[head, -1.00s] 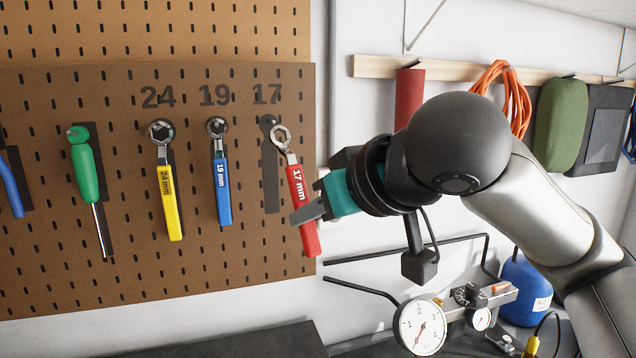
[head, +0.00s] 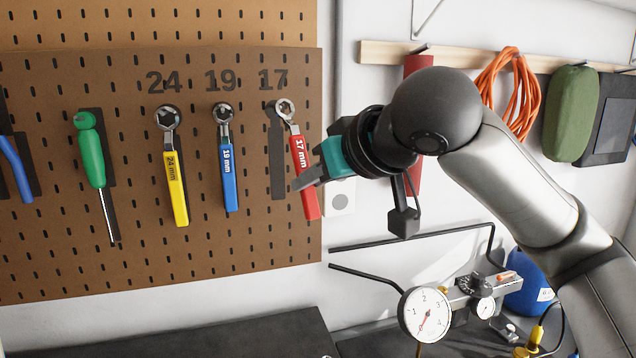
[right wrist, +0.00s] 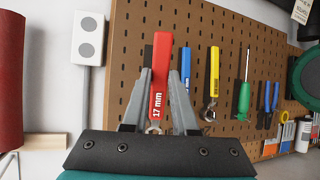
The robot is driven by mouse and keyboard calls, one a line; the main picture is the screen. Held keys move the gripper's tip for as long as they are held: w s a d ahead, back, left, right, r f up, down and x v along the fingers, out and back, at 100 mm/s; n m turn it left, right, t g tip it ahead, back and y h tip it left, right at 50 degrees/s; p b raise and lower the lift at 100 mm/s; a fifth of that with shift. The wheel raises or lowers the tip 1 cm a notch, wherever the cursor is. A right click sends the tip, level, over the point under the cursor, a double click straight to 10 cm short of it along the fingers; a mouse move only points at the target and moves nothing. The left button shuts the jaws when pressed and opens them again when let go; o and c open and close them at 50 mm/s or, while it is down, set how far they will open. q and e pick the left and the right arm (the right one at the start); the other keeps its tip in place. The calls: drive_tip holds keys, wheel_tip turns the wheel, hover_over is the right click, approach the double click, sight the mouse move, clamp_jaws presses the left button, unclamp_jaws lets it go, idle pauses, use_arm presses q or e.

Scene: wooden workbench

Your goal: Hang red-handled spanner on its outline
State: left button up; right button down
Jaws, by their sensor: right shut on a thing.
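The red-handled spanner (head: 303,172), marked 17 mm, is held in front of the brown pegboard near its right edge. Its ring end is up, beside the top of the dark outline (head: 277,160) under the number 17. The spanner tilts slightly and its handle is to the right of the outline. My right gripper (head: 306,178) is shut on the red handle. In the right wrist view the spanner (right wrist: 160,85) lies between the two grey fingers (right wrist: 158,95). I cannot tell the gap between spanner and board. My left gripper is not in view.
The yellow 24 mm spanner (head: 176,187), blue 19 mm spanner (head: 229,175) and green screwdriver (head: 91,158) hang to the left on the pegboard (head: 200,270). A white socket box (head: 340,197) is on the wall to the right. A pressure gauge (head: 425,314) stands below.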

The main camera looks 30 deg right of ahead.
drive_tip(key=shift+w+d, duration=0.25)
drive_tip(key=shift+w, duration=0.8)
drive_tip(key=shift+w+d+f+p, duration=0.1)
drive_tip(key=shift+w+d+p, duration=0.1)
drive_tip(key=shift+w, duration=0.45)
drive_tip(key=shift+w+d+f+p, duration=0.1)
drive_tip(key=shift+w+d+p, duration=0.05)
drive_tip(key=shift+w, duration=0.55)
drive_tip(key=shift+w+d+p, duration=0.2)
drive_tip(key=shift+w, duration=0.45)
drive_tip(key=c, duration=0.6)
unclamp_jaws()
drive_tip(key=v, duration=1.5)
